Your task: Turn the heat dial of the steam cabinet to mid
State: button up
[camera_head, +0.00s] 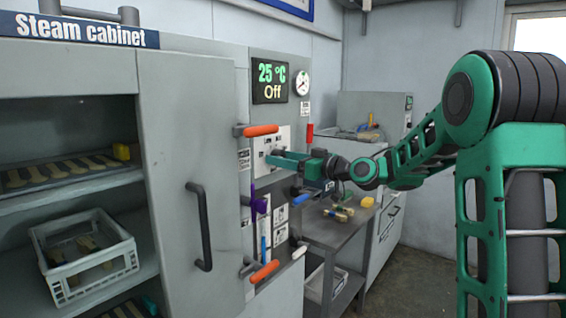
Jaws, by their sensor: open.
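The steam cabinet (190,110) stands at the left, with a grey door and a control panel on its right side. The panel's display (269,80) reads 25 °C and Off. A white plate with dark lettering (271,138) sits below the display, and my gripper (272,157) is in front of its lower part. My gripper is open, with its green fingers pointing left toward the panel. The heat dial cannot be made out; the fingers may cover it. I cannot tell whether the fingers touch anything.
Orange-handled latches (261,130) stick out near the door's edge, the lower one (264,272) near the bottom. A round gauge (302,83), a red handle (310,131) and a purple part (258,204) are on the panel. A metal side table (336,232) stands right of the cabinet.

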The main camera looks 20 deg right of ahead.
jog(key=c, duration=1.1)
jog(key=shift+o, duration=0.2)
jog(key=shift+m, duration=0.3)
jog(key=m, duration=1.9)
jog(key=shift+d+f, duration=0.15)
jog(key=shift+m, duration=0.3)
jog(key=shift+f, duration=0.1)
